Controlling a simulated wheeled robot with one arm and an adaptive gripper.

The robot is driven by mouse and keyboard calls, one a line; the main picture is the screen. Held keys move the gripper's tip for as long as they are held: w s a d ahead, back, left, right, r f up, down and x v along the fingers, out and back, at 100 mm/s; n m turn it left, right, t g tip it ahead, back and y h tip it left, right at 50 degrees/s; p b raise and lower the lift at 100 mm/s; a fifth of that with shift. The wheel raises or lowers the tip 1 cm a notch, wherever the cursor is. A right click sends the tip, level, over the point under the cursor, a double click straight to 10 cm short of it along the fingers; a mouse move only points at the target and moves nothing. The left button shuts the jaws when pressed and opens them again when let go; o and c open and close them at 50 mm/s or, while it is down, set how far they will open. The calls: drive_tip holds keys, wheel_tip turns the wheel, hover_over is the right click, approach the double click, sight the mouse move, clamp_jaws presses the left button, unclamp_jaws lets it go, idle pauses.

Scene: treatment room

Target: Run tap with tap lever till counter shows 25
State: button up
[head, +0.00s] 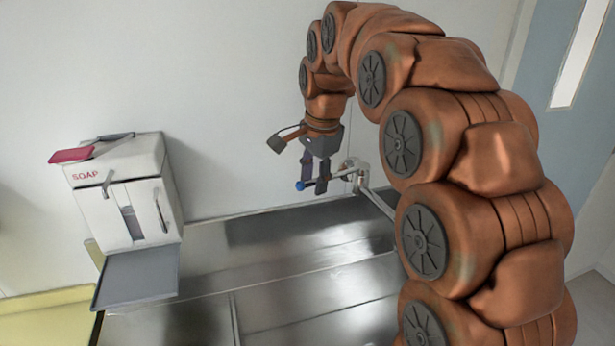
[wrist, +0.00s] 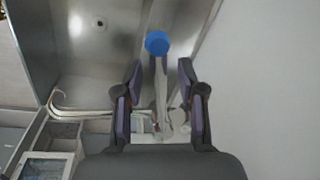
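The tap lever (head: 335,183) is a long pale arm with a blue tip (head: 299,186), reaching left from the tap (head: 358,172) by the wall behind the steel sink. My gripper (head: 315,184) points down at the lever, a little in from its blue tip. In the wrist view my gripper (wrist: 161,66) is open, and the lever (wrist: 160,85) runs between its two fingers with a gap on both sides. The blue tip (wrist: 157,43) shows beyond the fingertips. I cannot make out any counter number.
A white soap dispenser (head: 125,200) with a red lever and a grey tray (head: 138,275) stands left. The steel counter (head: 210,255) is bare. The wall is close behind the tap. A pale panel in a frame (wrist: 45,166) shows at the wrist view's lower left.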

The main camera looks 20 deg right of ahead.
clamp_jaws()
idle(0.4)
idle(0.4)
